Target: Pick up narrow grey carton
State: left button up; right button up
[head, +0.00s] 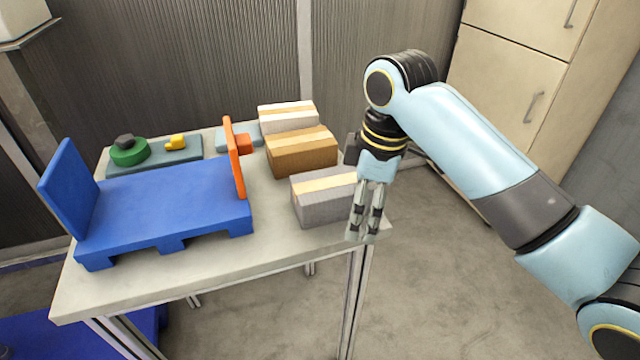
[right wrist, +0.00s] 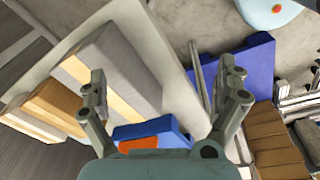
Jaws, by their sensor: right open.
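The narrow grey carton (head: 318,208) has a tan tape strip along its top and lies at the right end of the table, near the front edge. My right gripper (head: 364,237) is open and empty, pointing down at the carton's right end and hiding part of that end. My left gripper is not in view.
A brown carton (head: 302,158) and a white carton (head: 287,119) stand behind the grey one. A blue pallet-like stand (head: 165,205) with an upright orange piece (head: 234,160) fills the left of the table (head: 200,265). Open floor lies to the right.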

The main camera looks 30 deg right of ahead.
aim_at(333, 181)
jog(key=w+r+n, duration=0.1)
jog(key=w+r, duration=0.1)
jog(key=w, duration=0.1)
jog(key=w+d+r+n, duration=0.1)
jog(key=w+r+n, duration=0.1)
jog(key=w, duration=0.1)
jog(key=w+d+r+n+g+y, duration=0.1)
jog(key=w+r, duration=0.1)
jog(key=r, duration=0.1)
jog(key=shift+w+d+r+n, duration=0.1)
jog(key=shift+w+d+n, duration=0.1)
jog(key=shift+w+n, duration=0.15)
jog(key=shift+w, duration=0.25)
jog(key=f, duration=0.3)
jog(key=a+f, duration=0.1)
jog(key=f, duration=0.6)
jog(key=shift+w+a, duration=0.1)
jog(key=shift+a, duration=0.3)
jog(key=c, duration=1.3)
